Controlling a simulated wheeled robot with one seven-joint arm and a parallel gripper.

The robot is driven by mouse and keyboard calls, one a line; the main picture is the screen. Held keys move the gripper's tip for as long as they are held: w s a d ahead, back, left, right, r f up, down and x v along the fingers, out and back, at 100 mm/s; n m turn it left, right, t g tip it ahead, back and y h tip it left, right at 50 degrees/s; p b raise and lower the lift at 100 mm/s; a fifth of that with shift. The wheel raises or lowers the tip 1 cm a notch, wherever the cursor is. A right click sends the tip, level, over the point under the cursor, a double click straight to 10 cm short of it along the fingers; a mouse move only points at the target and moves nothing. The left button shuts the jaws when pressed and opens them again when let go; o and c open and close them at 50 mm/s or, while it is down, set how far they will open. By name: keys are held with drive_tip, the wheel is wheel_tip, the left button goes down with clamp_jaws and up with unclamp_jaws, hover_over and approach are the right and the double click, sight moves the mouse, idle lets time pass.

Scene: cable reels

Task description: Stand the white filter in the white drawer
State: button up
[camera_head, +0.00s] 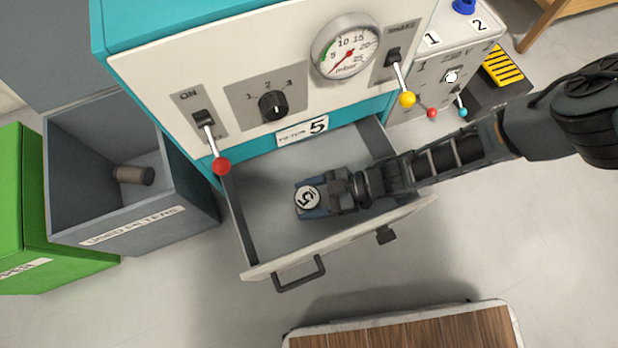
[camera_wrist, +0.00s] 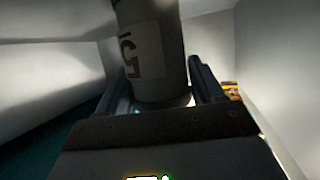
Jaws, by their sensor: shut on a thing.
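My gripper (camera_head: 322,196) reaches in over the drawer's right side and is shut on the filter. The filter's lower part is hidden in the head view, so I cannot tell whether its base touches the drawer floor.
A teal and white cabinet (camera_head: 240,50) with a gauge and levers rises behind the drawer. A grey bin (camera_head: 65,160) holding a brownish cylinder (camera_head: 134,175) stands left, beside a green box (camera_head: 20,220). A wood-topped surface (camera_head: 410,330) lies in front. The drawer floor around the filter is clear.

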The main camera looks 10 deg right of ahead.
drive_tip(key=o, duration=1.1)
drive_tip(key=shift+r, duration=0.1)
drive_tip(key=shift+d+r, duration=0.2)
drive_tip(key=shift+d, duration=0.15)
drive_tip(key=shift+p+v, duration=1.25)
drive_tip(key=shift+v, duration=2.15)
